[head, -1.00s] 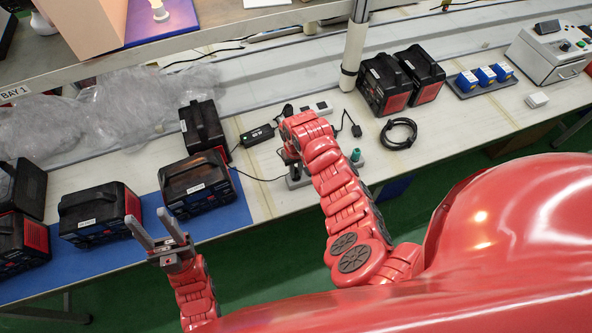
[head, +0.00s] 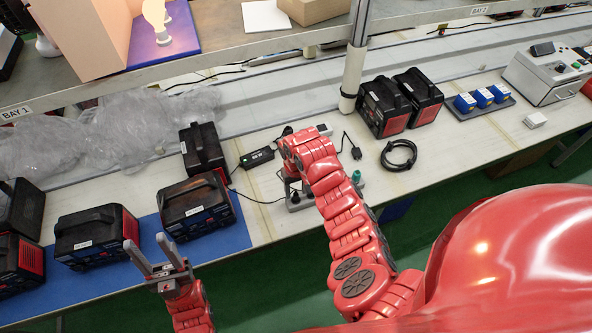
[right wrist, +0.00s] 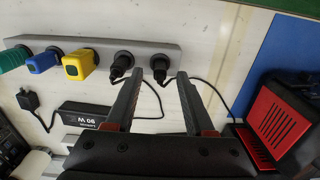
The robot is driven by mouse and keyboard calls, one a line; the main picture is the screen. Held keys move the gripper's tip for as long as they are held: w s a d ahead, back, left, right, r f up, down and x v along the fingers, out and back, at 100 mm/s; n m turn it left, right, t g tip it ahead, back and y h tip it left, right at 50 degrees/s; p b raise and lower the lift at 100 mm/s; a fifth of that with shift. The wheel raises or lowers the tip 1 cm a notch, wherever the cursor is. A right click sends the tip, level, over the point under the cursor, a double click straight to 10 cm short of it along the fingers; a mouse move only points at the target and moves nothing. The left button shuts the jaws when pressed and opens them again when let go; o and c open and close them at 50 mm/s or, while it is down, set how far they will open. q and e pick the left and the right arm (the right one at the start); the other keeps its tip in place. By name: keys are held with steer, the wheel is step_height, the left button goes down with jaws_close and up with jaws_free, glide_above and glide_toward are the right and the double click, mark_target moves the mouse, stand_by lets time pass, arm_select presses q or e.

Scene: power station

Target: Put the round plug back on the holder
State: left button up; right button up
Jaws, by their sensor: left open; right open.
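The grey holder strip (right wrist: 150,46) carries teal (right wrist: 14,58), blue (right wrist: 43,60) and yellow (right wrist: 78,65) plugs and two black plugs. One black plug (right wrist: 121,66) is beside the yellow one; the other (right wrist: 160,66) is at the strip's end. I cannot tell which is the round plug. My right gripper (right wrist: 158,76) is open, its fingertips either side of the end plug in the picture; contact is not clear. In the head view my arm hides most of the holder (head: 297,201). A loose black plug (head: 356,152) lies on the bench. My left gripper (head: 147,242) is open and empty.
A black adapter (head: 257,158) with cords lies behind the holder, and a coiled black cable (head: 398,154) to the right. Power stations (head: 198,204) stand on a blue mat at left. A post (head: 353,75) and a shelf edge (head: 190,65) are at the back.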

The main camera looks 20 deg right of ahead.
step_height(320, 180, up, 3)
steer(key=shift+w+r+b, duration=0.1)
steer(key=shift+b, duration=0.45)
step_height(320, 180, up, 12)
steer(key=p, duration=0.4)
